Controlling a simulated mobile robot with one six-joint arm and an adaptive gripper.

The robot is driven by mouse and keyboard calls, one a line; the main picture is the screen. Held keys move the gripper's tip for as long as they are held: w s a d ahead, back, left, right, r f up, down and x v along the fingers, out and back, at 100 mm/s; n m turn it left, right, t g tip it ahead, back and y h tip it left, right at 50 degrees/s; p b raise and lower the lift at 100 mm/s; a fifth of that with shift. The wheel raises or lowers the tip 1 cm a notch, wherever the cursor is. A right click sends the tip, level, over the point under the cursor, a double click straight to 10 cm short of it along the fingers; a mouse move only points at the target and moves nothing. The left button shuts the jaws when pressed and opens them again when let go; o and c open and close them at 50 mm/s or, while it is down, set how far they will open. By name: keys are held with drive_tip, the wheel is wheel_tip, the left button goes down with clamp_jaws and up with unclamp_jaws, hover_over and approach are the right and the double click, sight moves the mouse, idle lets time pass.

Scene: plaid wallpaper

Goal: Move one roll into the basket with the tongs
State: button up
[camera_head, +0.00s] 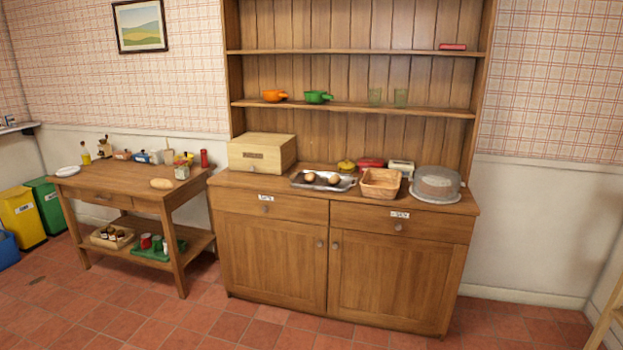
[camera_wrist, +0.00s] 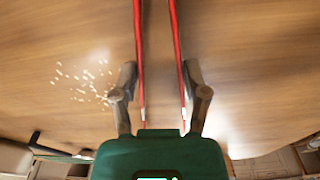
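Two rolls lie on the metal tray (camera_head: 346,184) on the wooden cabinet: a left roll (camera_head: 310,177) and a right roll (camera_head: 334,179). The wicker basket (camera_head: 380,190) stands just right of the tray, and its inside looks empty. In the wrist view, my gripper (camera_wrist: 160,85) has its two fingers against the outer sides of the red-edged tongs (camera_wrist: 178,50). The two tong arms are apart and run out of the picture at the top, so their tips are hidden. No roll shows between them. The head view shows neither gripper nor tongs.
A wooden bread box (camera_head: 262,152) stands left of the tray, and a covered cake stand (camera_head: 436,185) right of the basket. Small pots and boxes line the back. The wrist view shows a wooden surface with pale crumbs (camera_wrist: 90,85).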

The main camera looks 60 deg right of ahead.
wheel_tip(320, 180, up, 12)
drive_tip(key=p, duration=1.1)
drive_tip(key=shift+p, duration=0.3)
drive_tip(key=shift+r+p, duration=0.6)
drive_tip(key=shift+p, duration=0.05)
drive_tip(key=shift+s+d, duration=0.15)
drive_tip(key=shift+s, duration=0.05)
